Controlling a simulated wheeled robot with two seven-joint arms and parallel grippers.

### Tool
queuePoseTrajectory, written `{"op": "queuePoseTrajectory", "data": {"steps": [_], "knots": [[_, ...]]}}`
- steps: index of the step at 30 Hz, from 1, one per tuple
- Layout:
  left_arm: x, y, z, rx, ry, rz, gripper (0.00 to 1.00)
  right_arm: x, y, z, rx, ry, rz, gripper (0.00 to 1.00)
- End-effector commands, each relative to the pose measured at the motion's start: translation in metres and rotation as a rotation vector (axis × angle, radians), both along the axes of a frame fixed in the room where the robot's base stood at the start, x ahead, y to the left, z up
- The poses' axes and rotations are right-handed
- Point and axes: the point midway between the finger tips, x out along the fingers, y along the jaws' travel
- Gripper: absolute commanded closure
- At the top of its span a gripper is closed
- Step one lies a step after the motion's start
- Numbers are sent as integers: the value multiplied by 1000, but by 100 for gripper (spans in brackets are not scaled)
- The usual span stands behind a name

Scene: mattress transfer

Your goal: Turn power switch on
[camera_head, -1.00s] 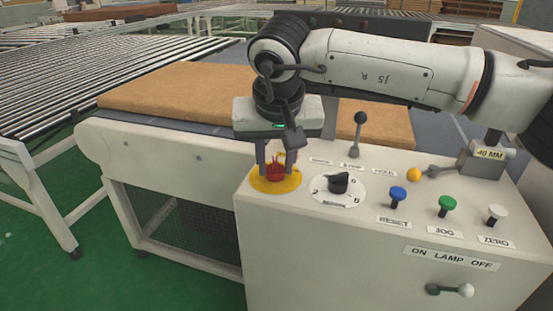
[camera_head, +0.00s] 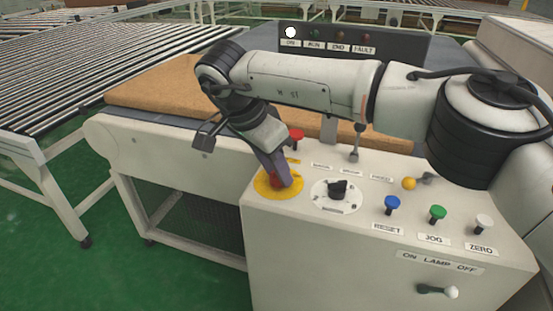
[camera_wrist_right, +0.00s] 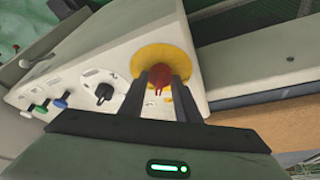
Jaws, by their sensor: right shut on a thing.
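The red power switch knob (camera_head: 277,181) sits on a round yellow plate (camera_head: 268,188) at the console's left corner. My right gripper (camera_head: 280,180) comes down tilted onto it, with its fingers on the knob. In the right wrist view the red knob (camera_wrist_right: 160,78) lies between the two fingertips, in front of the yellow plate (camera_wrist_right: 166,58). The gripper is shut on it, and the fingers hide part of the knob in the head view. A white lamp (camera_head: 291,32) glows above the ON label on the rear panel. My left gripper is not in view.
The console (camera_head: 300,240) also carries a black dial (camera_head: 338,188), blue (camera_head: 392,203), green (camera_head: 438,213) and white (camera_head: 484,222) buttons, levers and another red button (camera_head: 296,136). A brown mattress (camera_head: 165,85) lies behind. Roller conveyors (camera_head: 70,75) fill the left.

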Motion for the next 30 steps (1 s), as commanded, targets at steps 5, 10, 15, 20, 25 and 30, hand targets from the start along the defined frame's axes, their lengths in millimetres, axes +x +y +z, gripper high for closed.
{"op": "queuePoseTrajectory", "data": {"steps": [5,10,15,20,25,30], "knots": [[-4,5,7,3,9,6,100,0,1,2,0,3,-118,93],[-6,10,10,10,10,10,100,0,2,1,0,3,-194,93],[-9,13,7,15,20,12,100,1,2,0,1,3,-237,93],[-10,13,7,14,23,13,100,1,2,-1,1,3,-252,93],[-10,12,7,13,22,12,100,1,2,-1,2,3,-255,93],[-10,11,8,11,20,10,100,1,2,-1,2,2,-254,93]]}}
